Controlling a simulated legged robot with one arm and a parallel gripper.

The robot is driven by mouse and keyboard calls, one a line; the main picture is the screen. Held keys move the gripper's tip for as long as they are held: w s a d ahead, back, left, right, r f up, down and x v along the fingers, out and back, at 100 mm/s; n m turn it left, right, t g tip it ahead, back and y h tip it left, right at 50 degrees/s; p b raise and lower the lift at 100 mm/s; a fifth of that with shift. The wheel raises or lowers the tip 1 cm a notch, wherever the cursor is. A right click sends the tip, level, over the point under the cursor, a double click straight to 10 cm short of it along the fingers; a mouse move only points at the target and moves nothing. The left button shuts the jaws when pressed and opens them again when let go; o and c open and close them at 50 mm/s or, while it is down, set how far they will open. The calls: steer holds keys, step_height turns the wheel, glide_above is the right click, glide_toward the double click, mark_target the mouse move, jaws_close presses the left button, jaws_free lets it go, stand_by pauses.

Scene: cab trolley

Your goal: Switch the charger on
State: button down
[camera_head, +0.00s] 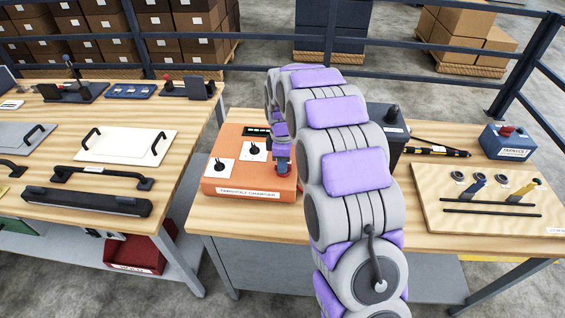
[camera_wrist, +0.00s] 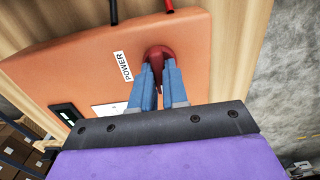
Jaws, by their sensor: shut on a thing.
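The orange charger (camera_head: 249,186) lies on the wooden bench, with a "TERRVOLT CHARGER" label on its front edge. Its top has two white plates with small black toggles and a dark display strip. In the wrist view the charger's orange face (camera_wrist: 85,75) shows a "POWER" label next to a red knob (camera_wrist: 157,54). My gripper (camera_wrist: 163,70) is shut on the red knob, with its blue fingers on either side of it. In the head view my gripper (camera_head: 283,166) is at the charger's right front corner, and my arm hides part of the charger's right side.
A dark box (camera_head: 386,130) with a knob stands behind my arm. A wooden board (camera_head: 490,200) with pegs and slots and a blue box (camera_head: 507,142) with a red button are to the right. A second bench (camera_head: 60,225) with handles and panels is at the left.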

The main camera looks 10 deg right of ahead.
steer(key=shift+r+m+p, duration=0.1)
steer(key=shift+m+p, duration=0.3)
steer(key=shift+p, duration=0.15)
steer(key=shift+m+p, duration=0.3)
steer(key=shift+p, duration=0.05)
steer(key=shift+m+p, duration=1.2)
steer(key=shift+p, duration=0.05)
steer(key=m+p, duration=0.4)
steer(key=m, duration=0.1)
steer(key=shift+m, duration=0.3)
steer(key=m+p, duration=0.2)
steer(key=m, duration=0.2)
steer(key=m+p, duration=0.1)
steer(key=m, duration=0.3)
steer(key=shift+p, duration=0.4)
steer(key=shift+m, duration=0.4)
